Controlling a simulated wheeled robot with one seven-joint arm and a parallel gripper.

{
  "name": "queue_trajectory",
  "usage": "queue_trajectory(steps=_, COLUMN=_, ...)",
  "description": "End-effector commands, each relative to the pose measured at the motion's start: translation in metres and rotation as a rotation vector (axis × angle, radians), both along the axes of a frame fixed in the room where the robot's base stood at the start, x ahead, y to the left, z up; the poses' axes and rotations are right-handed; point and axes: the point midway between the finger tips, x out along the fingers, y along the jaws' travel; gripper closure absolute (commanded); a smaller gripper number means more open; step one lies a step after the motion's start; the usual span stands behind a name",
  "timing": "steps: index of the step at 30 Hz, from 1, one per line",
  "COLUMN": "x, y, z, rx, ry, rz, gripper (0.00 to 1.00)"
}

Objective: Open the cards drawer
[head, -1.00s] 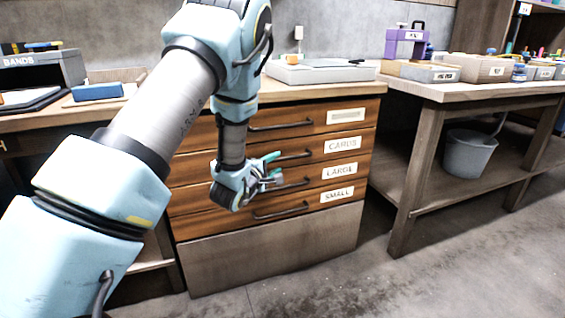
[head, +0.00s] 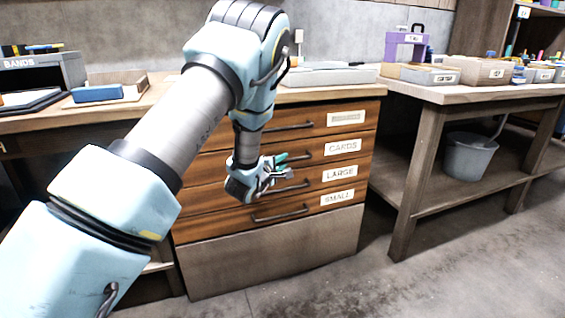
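The cards drawer (head: 335,158) is the second from the top in the wooden drawer unit, with a white "CARDS" label (head: 342,146). Its front looks flush with the others, so it appears closed. My gripper (head: 285,166) is in front of the unit, with teal on its upper finger. Its fingers look apart, with no object seen between them. They point right, close to the dark bar handle (head: 305,156) of the cards drawer. The left part of that handle is hidden behind my gripper. I cannot tell whether they touch.
The LARGE drawer (head: 318,184) and the SMALL drawer (head: 235,222) are below, also with bar handles. A top drawer (head: 320,118) is above. A workbench with a grey bucket (head: 468,155) on its shelf stands right. The floor in front is clear.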

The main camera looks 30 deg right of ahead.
Motion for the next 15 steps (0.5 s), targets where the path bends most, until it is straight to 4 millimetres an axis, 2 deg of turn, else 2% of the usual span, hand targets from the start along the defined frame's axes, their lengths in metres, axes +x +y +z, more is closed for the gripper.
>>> queue_trajectory(steps=1, x=0.0, y=0.0001, z=0.0001, rx=0.0, ry=0.0, rz=0.0, gripper=0.88)
queue_trajectory(steps=4, x=0.0, y=0.0001, z=0.0001, rx=0.0, ry=0.0, rz=0.0, gripper=0.99)
queue_trajectory(steps=5, x=0.0, y=0.0001, z=0.0001, rx=0.0, ry=0.0, rz=0.0, gripper=1.0)
queue_trajectory(steps=15, x=0.0, y=0.0001, z=0.0002, rx=0.0, ry=0.0, rz=0.0, gripper=1.0)
